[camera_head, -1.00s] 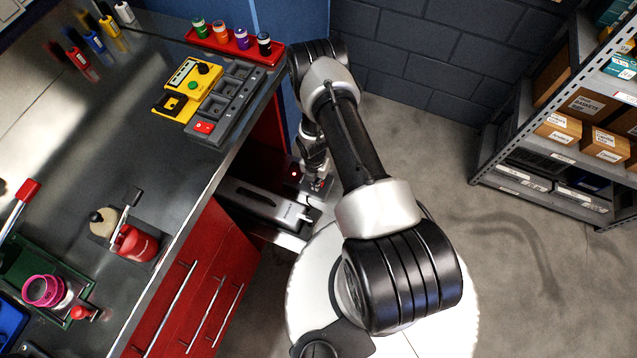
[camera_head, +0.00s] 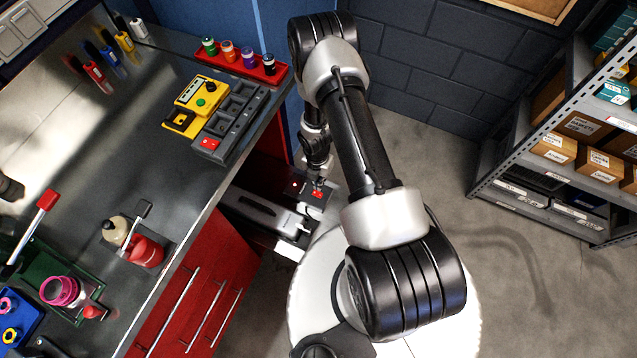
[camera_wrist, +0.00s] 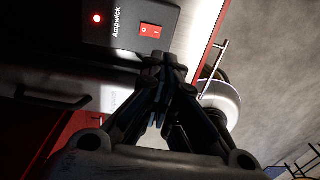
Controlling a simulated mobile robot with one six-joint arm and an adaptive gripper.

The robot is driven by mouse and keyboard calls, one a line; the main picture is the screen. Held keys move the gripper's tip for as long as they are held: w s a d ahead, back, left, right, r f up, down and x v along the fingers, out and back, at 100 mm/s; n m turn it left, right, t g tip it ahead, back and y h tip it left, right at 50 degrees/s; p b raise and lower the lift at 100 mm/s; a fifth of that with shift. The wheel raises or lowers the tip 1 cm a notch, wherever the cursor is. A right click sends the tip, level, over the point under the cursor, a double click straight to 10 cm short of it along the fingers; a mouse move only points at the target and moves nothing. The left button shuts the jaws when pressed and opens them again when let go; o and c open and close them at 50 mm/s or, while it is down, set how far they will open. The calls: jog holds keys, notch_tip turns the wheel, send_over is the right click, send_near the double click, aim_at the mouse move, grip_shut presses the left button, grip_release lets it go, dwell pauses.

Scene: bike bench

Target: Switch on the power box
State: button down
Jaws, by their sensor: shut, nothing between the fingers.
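The power box (camera_wrist: 115,38) is a black box marked "Ampwick", at the top of the wrist view. A red light (camera_wrist: 96,18) glows on its face. Beside the label is a red rocker switch (camera_wrist: 150,30) with white marks. My gripper (camera_wrist: 163,62) is shut and empty, its fingertips just below the switch in the picture; I cannot tell how far apart they are. In the head view the power box (camera_head: 303,188) sits low beside the bench's right end, with my gripper (camera_head: 318,181) over its switch, partly hiding it.
A long grey case (camera_head: 262,212) lies beside the power box; its black handle (camera_wrist: 55,97) shows in the wrist view. The bench (camera_head: 165,150) with red drawers (camera_head: 190,310) stands left.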

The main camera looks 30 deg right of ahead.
jog(key=shift+s+d+r, duration=0.1)
jog(key=shift+r, duration=0.95)
